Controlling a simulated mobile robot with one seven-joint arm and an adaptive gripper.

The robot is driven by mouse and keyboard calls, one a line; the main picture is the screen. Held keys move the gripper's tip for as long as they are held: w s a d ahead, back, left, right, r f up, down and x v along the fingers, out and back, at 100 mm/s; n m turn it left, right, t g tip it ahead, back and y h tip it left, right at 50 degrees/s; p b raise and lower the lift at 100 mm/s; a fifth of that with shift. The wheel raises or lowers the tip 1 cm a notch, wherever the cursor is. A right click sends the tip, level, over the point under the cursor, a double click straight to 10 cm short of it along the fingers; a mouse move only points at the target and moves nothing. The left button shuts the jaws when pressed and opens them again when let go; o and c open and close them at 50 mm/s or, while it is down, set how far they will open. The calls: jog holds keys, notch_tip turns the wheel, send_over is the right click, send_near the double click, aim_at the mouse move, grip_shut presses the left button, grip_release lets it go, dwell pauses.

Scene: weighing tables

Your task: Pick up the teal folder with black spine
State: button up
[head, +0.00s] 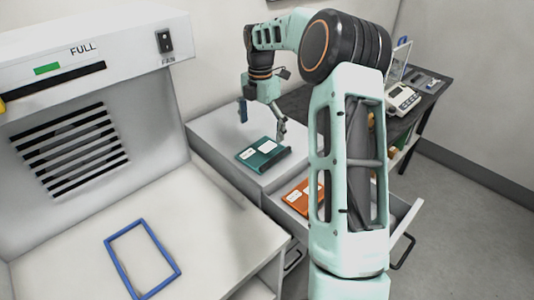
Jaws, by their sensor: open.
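The teal folder with black spine (259,156) lies flat on top of the grey-white cabinet (209,132), with pale labels on its cover and the dark spine along its right side. My gripper (262,123) is above the folder, pointing down, with its two fingers spread apart and nothing between them. The right fingertip appears close to the folder's spine side; I cannot tell whether it touches. The left finger is above and beyond the folder's far edge in the picture.
An orange folder (299,197) lies in an open drawer (390,214) below the cabinet top. A blue rectangular outline (119,268) marks the white bench at left, under a vented hood (70,150). A dark table (432,90) holds a scale (402,99) behind my arm.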

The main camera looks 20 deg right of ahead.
aim_at(263, 153)
jog(key=f, duration=0.7)
jog(key=shift+s+d+f+p, duration=0.15)
jog(key=shift+d+p, duration=0.05)
jog(key=shift+p, duration=0.2)
jog(key=shift+c, duration=0.6)
